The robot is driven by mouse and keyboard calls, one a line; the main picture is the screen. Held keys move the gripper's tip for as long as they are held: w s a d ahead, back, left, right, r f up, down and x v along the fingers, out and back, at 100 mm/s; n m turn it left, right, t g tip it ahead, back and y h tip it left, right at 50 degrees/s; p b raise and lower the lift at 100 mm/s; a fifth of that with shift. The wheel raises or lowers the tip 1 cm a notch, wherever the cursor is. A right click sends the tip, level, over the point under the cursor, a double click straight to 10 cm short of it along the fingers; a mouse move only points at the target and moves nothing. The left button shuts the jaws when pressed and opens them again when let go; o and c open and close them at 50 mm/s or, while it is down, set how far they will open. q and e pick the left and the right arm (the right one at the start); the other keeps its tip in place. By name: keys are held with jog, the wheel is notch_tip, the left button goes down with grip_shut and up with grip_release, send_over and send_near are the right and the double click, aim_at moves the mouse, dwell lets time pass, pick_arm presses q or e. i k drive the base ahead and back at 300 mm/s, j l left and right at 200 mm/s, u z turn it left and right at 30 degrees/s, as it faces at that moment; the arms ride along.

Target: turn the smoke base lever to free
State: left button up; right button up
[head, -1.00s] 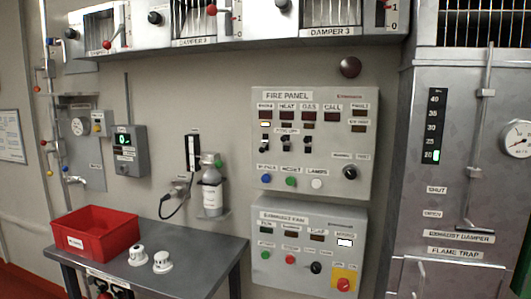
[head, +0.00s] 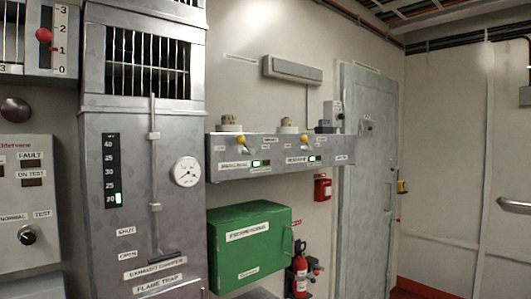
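A grey metal box shelf (head: 345,155) on the back wall carries two levers with yellow knobs, a left lever (head: 241,140) and a right lever (head: 304,140). Each has small labels and a green-lit display below it. The lettering is too small to tell surely which is the smoke base lever or which side reads free. A pale round base (head: 229,123) sits on top behind the left lever, and another round base (head: 289,125) behind the right one. Neither of my grippers is in view.
A tall grey exhaust duct (head: 180,120) with a gauge stands left of the shelf and juts forward. Below the shelf are a green cabinet (head: 250,243) and a red extinguisher (head: 300,272). A grey door (head: 365,190) is to the right.

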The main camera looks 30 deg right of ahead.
aim_at(241, 139)
jog(key=z, duration=0.85)
